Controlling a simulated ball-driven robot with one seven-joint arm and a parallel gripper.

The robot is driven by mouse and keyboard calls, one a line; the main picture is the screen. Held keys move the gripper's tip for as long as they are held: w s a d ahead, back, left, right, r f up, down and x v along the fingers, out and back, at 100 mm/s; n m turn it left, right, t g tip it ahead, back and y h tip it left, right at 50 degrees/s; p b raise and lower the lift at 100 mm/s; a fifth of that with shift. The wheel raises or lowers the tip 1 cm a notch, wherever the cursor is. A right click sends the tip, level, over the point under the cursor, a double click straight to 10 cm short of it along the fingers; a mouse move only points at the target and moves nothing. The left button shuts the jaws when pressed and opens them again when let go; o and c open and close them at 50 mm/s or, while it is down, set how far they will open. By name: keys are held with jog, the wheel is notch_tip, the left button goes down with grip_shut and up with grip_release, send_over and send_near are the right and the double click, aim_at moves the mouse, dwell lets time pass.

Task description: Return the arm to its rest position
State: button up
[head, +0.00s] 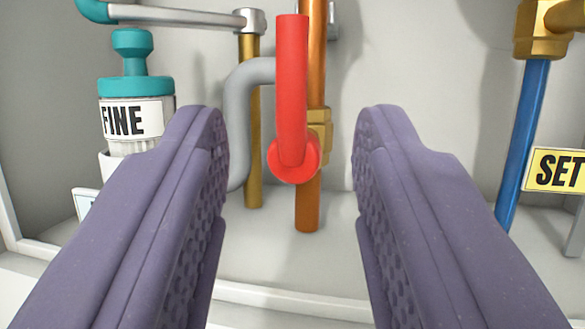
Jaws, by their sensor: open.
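My gripper (290,150) is in the head view, with two purple padded fingers coming up from the lower left and lower right. The fingers are wide apart and nothing is between their pads. A red lever handle (291,90) stands upright in the gap as seen from here, with its round hub at the lower end. It sits in front of a copper pipe (307,205) with a brass fitting (320,130). The handle appears beyond the fingertips, and I see no contact with either finger.
A teal-topped knob (135,85) labelled FINE stands at left, partly behind the left finger. A grey bent pipe (238,100) and a brass-coloured pipe (253,180) are behind. At right are a blue pipe (524,140) and a yellow SET sign (556,170). A white ledge edge runs below.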

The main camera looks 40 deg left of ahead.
dwell(0.4)
jog(key=s+a+r+m+t+h+b, duration=0.2)
jog(key=s+r+m+t+h+b, duration=0.3)
jog(key=h+b, duration=0.8)
jog(key=s+f+m+g+h+b, duration=0.1)
jog(key=s+m+g+b, duration=0.3)
jog(key=s, duration=2)
jog(key=g+h+b, duration=0.1)
jog(key=b, duration=0.4)
jog(key=shift+s+d+h+b, duration=0.2)
jog(key=shift+d+h+b, duration=0.05)
jog(key=shift+h+b, duration=0.15)
